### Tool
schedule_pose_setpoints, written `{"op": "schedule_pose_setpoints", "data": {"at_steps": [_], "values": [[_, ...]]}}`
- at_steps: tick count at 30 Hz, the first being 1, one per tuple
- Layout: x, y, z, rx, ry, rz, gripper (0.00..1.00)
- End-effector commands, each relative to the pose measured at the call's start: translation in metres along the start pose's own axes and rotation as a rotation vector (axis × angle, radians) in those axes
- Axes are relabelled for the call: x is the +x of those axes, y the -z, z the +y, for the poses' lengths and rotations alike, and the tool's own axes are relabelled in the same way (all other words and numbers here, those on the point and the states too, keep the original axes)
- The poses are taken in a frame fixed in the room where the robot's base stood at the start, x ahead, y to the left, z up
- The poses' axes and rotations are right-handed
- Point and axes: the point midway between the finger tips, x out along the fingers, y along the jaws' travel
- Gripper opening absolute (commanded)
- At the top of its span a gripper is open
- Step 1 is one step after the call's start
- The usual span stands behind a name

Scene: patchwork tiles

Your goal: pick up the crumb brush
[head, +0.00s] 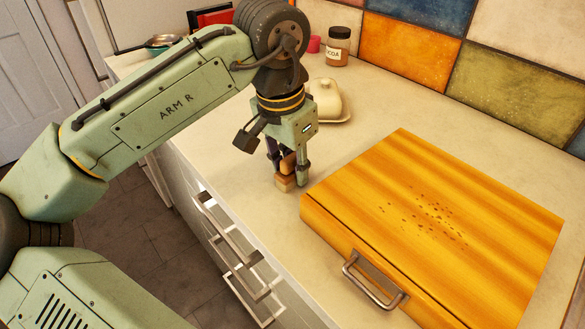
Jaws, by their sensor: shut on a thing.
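My gripper (287,168) points down over the counter, just left of the wooden board. It is shut on the crumb brush (284,184), a small tan wooden piece showing between and below the fingers. The fingers hide much of the brush, and I cannot tell whether its lower end touches the counter.
A large orange-yellow wooden board (480,215) with a metal handle (374,283) and scattered crumbs (425,215) lies to the right. A cream butter dish (326,100) and a cocoa jar (338,46) stand behind. Drawers with handles (228,228) are below the counter's front edge.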

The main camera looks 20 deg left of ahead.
Motion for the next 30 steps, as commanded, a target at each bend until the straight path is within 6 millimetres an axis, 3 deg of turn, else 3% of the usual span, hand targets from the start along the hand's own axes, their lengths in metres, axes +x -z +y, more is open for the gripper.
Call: {"op": "schedule_pose_setpoints", "data": {"at_steps": [9, 20, 30], "values": [[0.000, 0.000, 0.000, 0.000, 0.000, 0.000, 0.00], [-0.002, 0.001, 0.000, 0.000, 0.000, 0.000, 0.00], [-0.035, 0.001, 0.003, 0.002, -0.001, 0.002, 0.00]]}}
